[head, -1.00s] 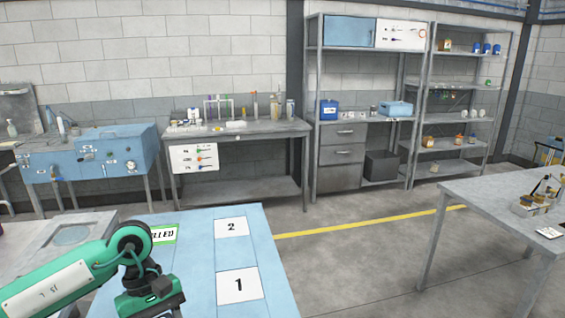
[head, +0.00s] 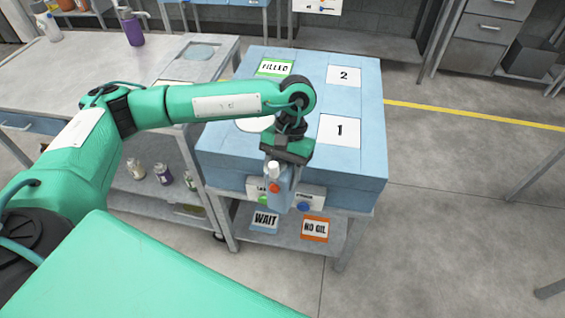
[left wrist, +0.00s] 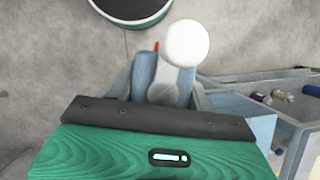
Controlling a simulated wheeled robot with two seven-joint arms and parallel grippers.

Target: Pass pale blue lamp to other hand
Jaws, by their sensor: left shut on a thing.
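The pale blue lamp (head: 281,190) hangs in my left gripper (head: 280,172) in front of the blue table's near edge, clear of the top. It has a white round part and a small orange-red spot. In the left wrist view the lamp (left wrist: 146,72) shows between the fingers, with its white globe (left wrist: 187,43) toward the camera. My left gripper (left wrist: 165,90) is shut on it, and its fingers partly hide the body. My right gripper is not in view.
The blue table (head: 225,140) carries cards marked 1 (head: 340,130), 2 (head: 344,76) and FILLED (head: 275,67). Its lower shelf has WAIT (head: 265,221) and NO OIL (head: 315,229) signs. A grey bench (head: 60,75) with a purple bottle (head: 131,27) adjoins at left.

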